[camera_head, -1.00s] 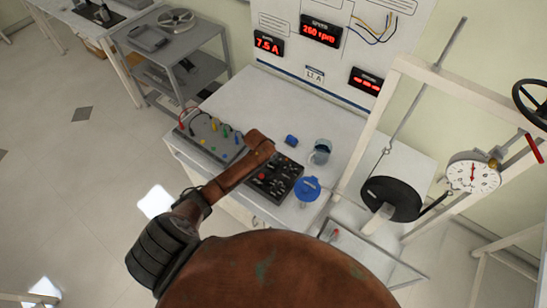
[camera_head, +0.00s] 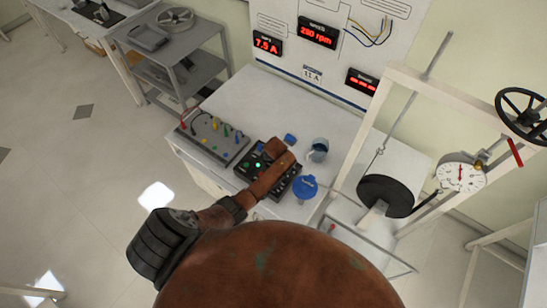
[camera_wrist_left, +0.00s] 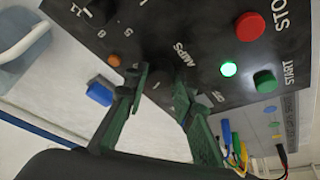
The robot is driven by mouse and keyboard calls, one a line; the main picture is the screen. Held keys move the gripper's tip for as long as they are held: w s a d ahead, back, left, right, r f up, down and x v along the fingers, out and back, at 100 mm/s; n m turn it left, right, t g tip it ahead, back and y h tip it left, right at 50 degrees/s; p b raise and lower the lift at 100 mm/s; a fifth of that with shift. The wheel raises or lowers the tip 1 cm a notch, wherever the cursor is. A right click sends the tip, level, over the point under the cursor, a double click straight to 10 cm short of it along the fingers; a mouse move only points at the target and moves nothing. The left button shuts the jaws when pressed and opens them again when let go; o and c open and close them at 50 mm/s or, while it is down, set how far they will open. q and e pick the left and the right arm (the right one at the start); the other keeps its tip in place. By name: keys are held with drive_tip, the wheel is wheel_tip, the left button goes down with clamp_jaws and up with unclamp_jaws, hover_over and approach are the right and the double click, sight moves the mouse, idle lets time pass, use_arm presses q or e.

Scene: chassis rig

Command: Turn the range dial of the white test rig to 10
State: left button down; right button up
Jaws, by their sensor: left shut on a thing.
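The white test rig's bench (camera_head: 245,100) carries a black control panel (camera_head: 246,168). In the left wrist view the panel (camera_wrist_left: 185,45) has a red STOP button (camera_wrist_left: 250,27), a green START button (camera_wrist_left: 264,80) and a lit green lamp (camera_wrist_left: 229,69). A black knob (camera_wrist_left: 101,12) with a white pointer sits at the top left edge among numbers, with 11 beside it. My left gripper (camera_wrist_left: 160,98) is over the panel near the AMPS lettering, its green fingers a little apart. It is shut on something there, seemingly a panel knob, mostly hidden. My right gripper is out of view.
A blue jar (camera_head: 304,188), a small blue block (camera_head: 291,138) and a metal cup (camera_head: 318,150) stand close by the panel. A socket board (camera_head: 212,140) with plugs lies to its left. A black wheel and a dial gauge (camera_head: 461,172) stand at right on a white frame.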

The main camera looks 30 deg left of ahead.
use_arm(q)
drive_tip(key=shift+n, duration=0.6)
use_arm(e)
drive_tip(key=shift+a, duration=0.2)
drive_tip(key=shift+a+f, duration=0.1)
use_arm(q)
drive_tip(key=c, duration=1.6)
unclamp_jaws()
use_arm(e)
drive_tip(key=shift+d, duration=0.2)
use_arm(q)
drive_tip(key=shift+d+r, duration=0.2)
drive_tip(key=shift+r, duration=0.2)
drive_tip(key=v, duration=1.1)
drive_tip(key=shift+w+d+r, duration=0.1)
drive_tip(key=shift+d, duration=0.05)
